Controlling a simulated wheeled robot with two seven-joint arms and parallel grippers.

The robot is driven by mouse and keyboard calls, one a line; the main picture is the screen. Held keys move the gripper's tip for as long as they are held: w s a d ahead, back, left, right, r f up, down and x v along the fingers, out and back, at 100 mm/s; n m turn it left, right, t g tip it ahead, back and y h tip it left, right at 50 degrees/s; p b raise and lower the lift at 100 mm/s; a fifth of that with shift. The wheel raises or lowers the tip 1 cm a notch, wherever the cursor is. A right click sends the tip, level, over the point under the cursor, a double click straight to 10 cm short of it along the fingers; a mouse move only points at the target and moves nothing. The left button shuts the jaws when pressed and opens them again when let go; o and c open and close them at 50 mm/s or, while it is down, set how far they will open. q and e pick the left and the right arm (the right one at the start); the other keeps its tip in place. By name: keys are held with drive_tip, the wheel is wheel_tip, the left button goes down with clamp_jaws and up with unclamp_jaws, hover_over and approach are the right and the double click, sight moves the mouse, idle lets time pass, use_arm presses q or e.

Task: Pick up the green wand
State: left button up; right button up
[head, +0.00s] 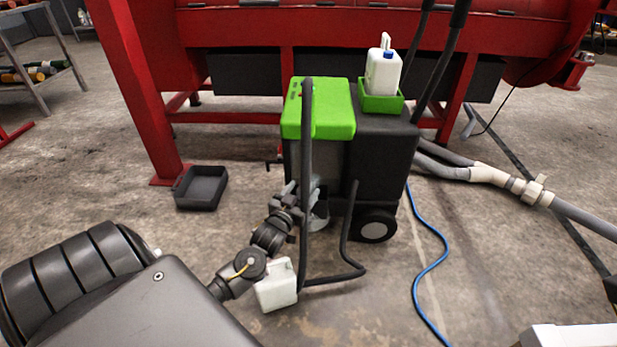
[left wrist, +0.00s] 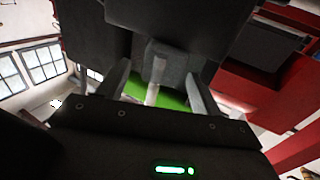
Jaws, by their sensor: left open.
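I cannot clearly make out a green wand in either view. A dark machine with a green lid (head: 333,108) stands in the middle of the head view. My left gripper (head: 287,190) is at the front left of this machine, close to its black upright handle (head: 307,140). In the left wrist view my left gripper (left wrist: 160,80) is open, its two fingers apart. A pale rod (left wrist: 153,94) under a grey block (left wrist: 163,58) shows between the fingers, with a green surface (left wrist: 172,100) behind it. I cannot tell whether the rod belongs to the wand. My right gripper is not in view.
A white jug with a blue cap (head: 384,72) sits in a green tray (head: 381,103) on the machine. A black bin (head: 201,188) lies on the floor by a red post (head: 140,90). A blue hose (head: 428,268) and grey pipes (head: 490,175) lie to the right.

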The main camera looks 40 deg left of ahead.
sight(308, 183)
use_arm(q)
drive_tip(key=b+x, duration=0.2)
drive_tip(key=x, duration=0.2)
drive_tip(key=shift+b, duration=0.3)
drive_tip(key=shift+w+r, duration=0.1)
drive_tip(key=shift+w, duration=0.3)
drive_tip(key=c, duration=1.4)
drive_tip(key=shift+o, duration=0.2)
drive_tip(key=shift+r, duration=0.15)
